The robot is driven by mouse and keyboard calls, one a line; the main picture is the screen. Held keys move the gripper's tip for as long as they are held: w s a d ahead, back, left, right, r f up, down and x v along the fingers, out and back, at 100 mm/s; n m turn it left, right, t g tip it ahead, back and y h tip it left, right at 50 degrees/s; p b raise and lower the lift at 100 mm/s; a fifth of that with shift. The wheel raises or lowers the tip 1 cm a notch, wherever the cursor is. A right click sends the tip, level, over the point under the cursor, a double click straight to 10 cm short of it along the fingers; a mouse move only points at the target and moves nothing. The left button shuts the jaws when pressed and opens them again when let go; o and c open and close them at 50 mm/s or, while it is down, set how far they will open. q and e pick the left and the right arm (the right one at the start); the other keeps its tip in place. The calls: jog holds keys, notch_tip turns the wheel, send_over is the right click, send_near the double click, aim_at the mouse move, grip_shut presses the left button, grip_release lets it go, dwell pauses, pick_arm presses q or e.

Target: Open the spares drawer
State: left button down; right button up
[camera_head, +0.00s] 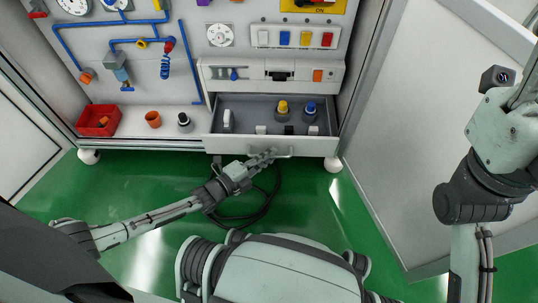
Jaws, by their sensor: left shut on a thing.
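The spares drawer (315,146) in the lower part of the cabinet stands pulled out, with its grey inside showing. In it are a yellow-topped piece (282,108), a blue-topped piece (310,110) and several small white and dark pieces. My left gripper (268,156) is shut on the drawer's bar handle (289,151), in front of the drawer face. The fingers hide part of the handle. My right arm is raised at the right side, and its gripper (526,88) is partly cut off by the picture edge, so its fingers are unclear.
A red bin (98,120), an orange cup (153,119) and a dark-bodied fitting (184,122) stand on the shelf left of the drawer. A black cable (262,208) lies on the green floor below my left forearm. White panels (428,130) flank the cabinet.

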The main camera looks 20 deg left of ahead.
pick_arm(q)
jog(key=shift+s, duration=0.2)
jog(key=c, duration=1.6)
grip_release()
jog(key=v, duration=0.7)
jog(key=shift+s, duration=0.2)
jog(key=shift+a, duration=0.15)
